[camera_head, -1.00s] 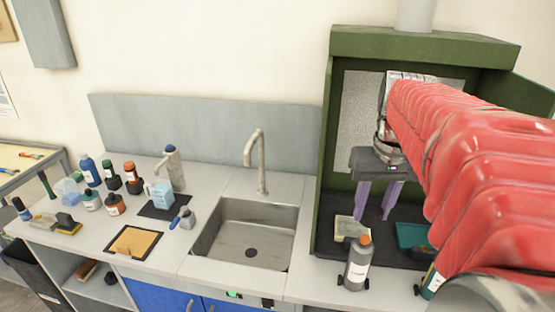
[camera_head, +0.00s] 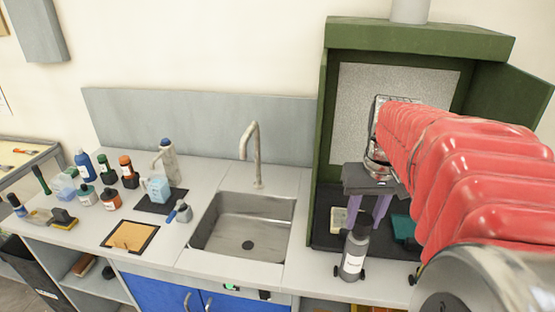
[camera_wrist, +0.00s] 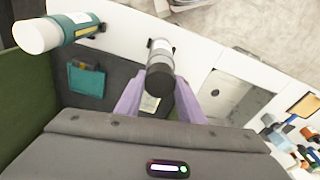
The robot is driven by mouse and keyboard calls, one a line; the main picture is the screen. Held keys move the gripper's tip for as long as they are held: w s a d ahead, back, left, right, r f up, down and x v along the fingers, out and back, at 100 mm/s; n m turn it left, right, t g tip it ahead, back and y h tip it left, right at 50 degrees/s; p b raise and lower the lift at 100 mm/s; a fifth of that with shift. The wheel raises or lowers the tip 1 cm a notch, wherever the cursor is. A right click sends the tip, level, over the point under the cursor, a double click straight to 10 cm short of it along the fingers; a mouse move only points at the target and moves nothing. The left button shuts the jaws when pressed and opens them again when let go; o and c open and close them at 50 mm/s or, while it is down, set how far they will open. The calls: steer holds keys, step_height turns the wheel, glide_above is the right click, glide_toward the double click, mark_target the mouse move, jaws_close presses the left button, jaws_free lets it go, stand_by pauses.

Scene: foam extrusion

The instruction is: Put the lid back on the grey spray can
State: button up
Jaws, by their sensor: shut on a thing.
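The grey spray can (camera_head: 353,262) stands upright at the front of the counter, by the green booth's front edge. Its white label shows in the wrist view (camera_wrist: 160,46). A dark grey lid (camera_wrist: 160,80) is between the purple fingers of my gripper (camera_wrist: 160,98), which is shut on it. In the wrist view the lid lines up with the can's top; I cannot tell whether it is fully seated. In the head view my gripper (camera_head: 367,212) reaches down at the can's top.
A teal tray (camera_wrist: 87,80) and a pale block (camera_head: 339,220) are in the booth. The sink (camera_head: 243,225) is left, with several bottles beyond.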

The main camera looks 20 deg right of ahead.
steer(key=shift+f, duration=0.6)
steer(key=shift+f, duration=0.15)
stand_by(2.0)
steer(key=o, duration=1.6)
steer(key=shift+o, duration=0.2)
steer(key=shift+r, duration=3.55)
steer(key=shift+c, duration=0.5)
